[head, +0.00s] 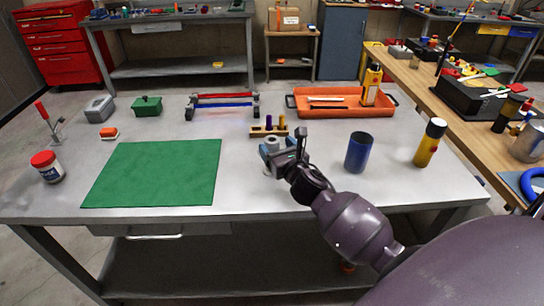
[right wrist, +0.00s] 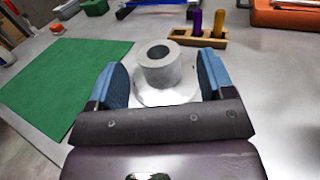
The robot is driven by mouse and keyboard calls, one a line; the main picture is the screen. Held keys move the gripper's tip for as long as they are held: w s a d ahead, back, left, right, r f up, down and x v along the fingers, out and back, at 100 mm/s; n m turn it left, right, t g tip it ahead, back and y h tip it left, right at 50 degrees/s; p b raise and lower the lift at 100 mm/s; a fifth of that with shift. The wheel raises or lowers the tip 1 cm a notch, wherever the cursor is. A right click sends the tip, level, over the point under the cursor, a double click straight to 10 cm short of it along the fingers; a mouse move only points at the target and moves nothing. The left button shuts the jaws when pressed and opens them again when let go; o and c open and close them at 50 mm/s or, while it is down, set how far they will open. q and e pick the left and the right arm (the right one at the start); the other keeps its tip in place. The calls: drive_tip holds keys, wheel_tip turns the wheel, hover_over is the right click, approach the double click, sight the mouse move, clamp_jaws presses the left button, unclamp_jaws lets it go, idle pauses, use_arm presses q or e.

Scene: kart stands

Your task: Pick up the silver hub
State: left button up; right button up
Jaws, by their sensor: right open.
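The silver hub (right wrist: 161,68) is a grey metal cylinder with a central bore on a wide round flange. It stands upright on the table. My right gripper (right wrist: 163,82) is open, with its blue-padded fingers on either side of the hub; in the wrist view I cannot tell whether they touch it. In the head view the hub (head: 272,143) shows partly, behind my right gripper (head: 278,155), near the middle of the table. My left gripper is not in view.
A wooden block (head: 262,131) with purple and gold pegs stands just behind the hub. A green mat (head: 155,172) lies to the left. A blue cup (head: 358,152) and a yellow bottle (head: 429,143) stand to the right. An orange tray (head: 340,103) lies behind.

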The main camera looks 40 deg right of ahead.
drive_tip(key=shift+w+d, duration=0.15)
drive_tip(key=shift+w, duration=0.7)
drive_tip(key=shift+w+d, duration=0.1)
drive_tip(key=shift+w, duration=0.7)
clamp_jaws()
